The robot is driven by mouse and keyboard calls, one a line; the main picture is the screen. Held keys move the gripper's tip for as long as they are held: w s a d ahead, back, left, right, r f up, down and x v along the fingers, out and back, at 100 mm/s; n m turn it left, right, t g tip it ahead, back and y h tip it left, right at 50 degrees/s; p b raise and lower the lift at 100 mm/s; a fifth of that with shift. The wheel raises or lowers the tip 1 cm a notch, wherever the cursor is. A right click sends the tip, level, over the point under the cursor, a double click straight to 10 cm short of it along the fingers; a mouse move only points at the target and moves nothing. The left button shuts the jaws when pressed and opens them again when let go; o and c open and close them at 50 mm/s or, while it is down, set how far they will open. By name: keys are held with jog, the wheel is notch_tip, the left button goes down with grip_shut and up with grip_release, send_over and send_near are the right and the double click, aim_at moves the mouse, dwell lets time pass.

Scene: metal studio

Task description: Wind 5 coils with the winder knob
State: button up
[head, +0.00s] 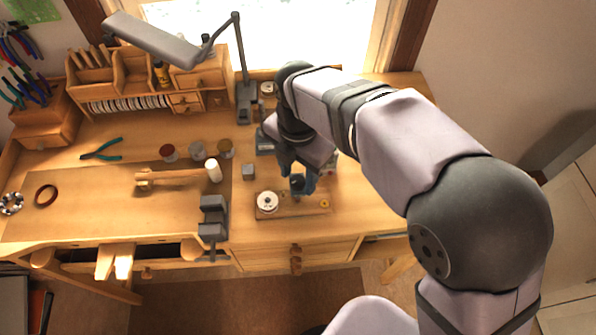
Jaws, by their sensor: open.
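The winder is a small wooden board (292,212) near the front edge of the workbench. A white disc (267,201) with a dark centre sits on its left part. A small yellow round piece (324,204) sits on its right part. My gripper (297,186) points down over the back middle of the board, its bluish fingers open. A dark round piece (297,181) shows between the fingers; I cannot tell whether they touch it. The winder knob cannot be made out for certain, and my gripper and arm hide part of the board.
A grey vise (213,218) stands left of the winder, with a mallet (180,176) and several spools (197,149) beyond. A small grey block (248,172) lies behind the board. A lamp (155,40) overhangs the back left. The bench right of the winder looks clear.

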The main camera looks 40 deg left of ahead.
jog(key=shift+c, duration=0.2)
jog(key=c, duration=1)
jog(key=shift+m, duration=0.3)
